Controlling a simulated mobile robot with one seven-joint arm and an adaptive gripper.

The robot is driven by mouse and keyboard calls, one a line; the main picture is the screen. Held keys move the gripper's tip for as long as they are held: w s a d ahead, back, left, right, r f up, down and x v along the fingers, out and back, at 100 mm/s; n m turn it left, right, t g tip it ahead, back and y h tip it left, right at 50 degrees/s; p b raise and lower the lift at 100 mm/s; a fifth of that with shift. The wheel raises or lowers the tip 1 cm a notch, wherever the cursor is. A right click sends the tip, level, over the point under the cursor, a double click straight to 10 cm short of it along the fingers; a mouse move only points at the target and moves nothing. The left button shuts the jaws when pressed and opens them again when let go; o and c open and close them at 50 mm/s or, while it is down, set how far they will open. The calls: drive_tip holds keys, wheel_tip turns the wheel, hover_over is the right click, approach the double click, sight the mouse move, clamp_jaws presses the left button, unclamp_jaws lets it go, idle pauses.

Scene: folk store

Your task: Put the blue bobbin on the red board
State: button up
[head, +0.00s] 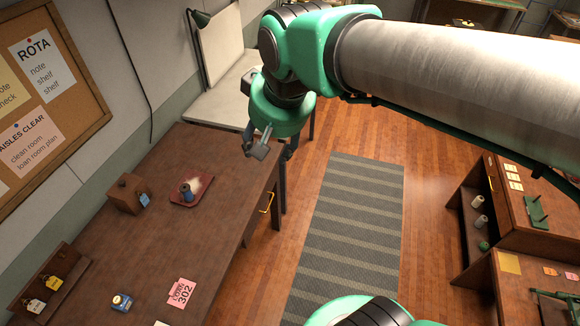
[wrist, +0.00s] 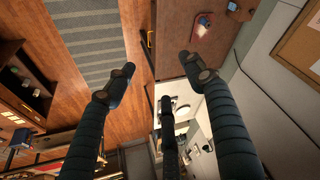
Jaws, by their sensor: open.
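The red board (head: 203,184) is a small red tray-like piece with a pale patch, lying on the brown desk. A small dark blue piece that looks like the blue bobbin (head: 186,193) stands on its left part in the head view. The wrist view shows the red board (wrist: 205,34) near the top, with the blue piece (wrist: 204,20) on it. My gripper (head: 273,150) is open and empty, above the desk's far right corner, well to the right of the board. Its spread fingers (wrist: 157,64) have nothing between them in the wrist view.
The desk (head: 150,245) also bears a brown wooden block (head: 128,194), a small blue-and-white item (head: 122,302), a pink 302 card (head: 181,292) and a rack of small bottles (head: 47,287). A striped rug (head: 345,230) lies on the floor. Shelves stand at right.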

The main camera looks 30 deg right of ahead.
drive_tip(key=s+d+f, duration=0.1)
drive_tip(key=s+f, duration=0.1)
drive_tip(key=s, duration=0.8)
drive_tip(key=shift+d+f+t, duration=0.3)
drive_tip(key=shift+d+t, duration=0.05)
drive_tip(key=shift+t, duration=0.05)
drive_tip(key=shift+f, duration=0.15)
wheel_tip(320, 180, down, 17)
drive_tip(key=b, duration=1.7)
